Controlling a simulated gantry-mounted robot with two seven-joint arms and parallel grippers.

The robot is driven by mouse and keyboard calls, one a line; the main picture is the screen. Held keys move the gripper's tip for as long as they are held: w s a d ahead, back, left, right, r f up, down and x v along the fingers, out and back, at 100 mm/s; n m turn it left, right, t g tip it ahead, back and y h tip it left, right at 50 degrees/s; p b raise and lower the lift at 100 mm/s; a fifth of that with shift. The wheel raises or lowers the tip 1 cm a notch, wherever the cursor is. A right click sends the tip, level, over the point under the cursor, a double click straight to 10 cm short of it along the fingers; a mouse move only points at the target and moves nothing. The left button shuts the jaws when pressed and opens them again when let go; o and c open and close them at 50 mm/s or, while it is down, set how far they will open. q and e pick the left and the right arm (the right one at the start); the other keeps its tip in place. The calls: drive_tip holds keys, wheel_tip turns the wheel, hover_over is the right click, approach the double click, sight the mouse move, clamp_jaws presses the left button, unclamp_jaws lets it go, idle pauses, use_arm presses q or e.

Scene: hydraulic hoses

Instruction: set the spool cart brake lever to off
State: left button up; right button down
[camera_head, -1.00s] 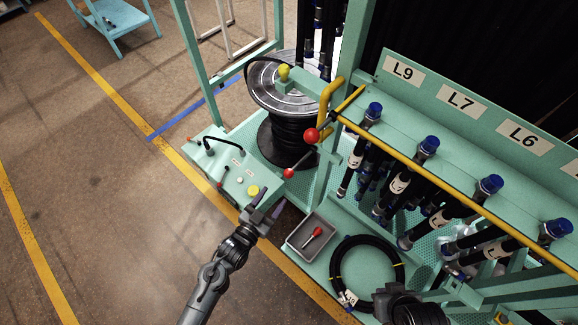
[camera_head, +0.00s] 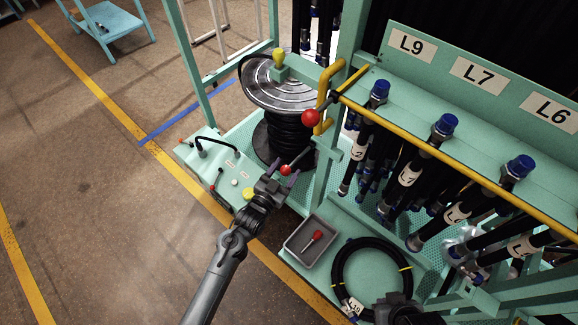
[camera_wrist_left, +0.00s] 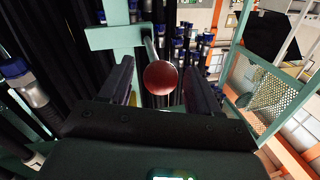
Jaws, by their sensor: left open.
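A lever with a red ball knob (camera_head: 286,170) sits low beside the black hose spool (camera_head: 285,135), its thin rod slanting up to the right. My left gripper (camera_head: 283,176) is open with its fingertips around or just short of this knob. In the left wrist view the red knob (camera_wrist_left: 161,77) shows between the two open fingers, with clear space on both sides. A second lever with a larger red knob (camera_head: 311,118) stands higher, by the yellow handle. No brake marking is readable on either lever. A dark part, probably my right gripper (camera_head: 402,312), shows at the bottom edge; its jaws cannot be made out.
A green control panel (camera_head: 205,160) with a yellow button (camera_head: 248,193) lies left of my gripper. A grey tray (camera_head: 297,247) holds a red-handled tool (camera_head: 318,235). A coiled hose (camera_head: 342,284) lies beside it. Hanging hoses and a yellow rail (camera_head: 450,165) crowd the right.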

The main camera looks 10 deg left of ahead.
sight(297, 159)
use_arm(q)
drive_tip(key=shift+x, duration=1.3)
clamp_jaws()
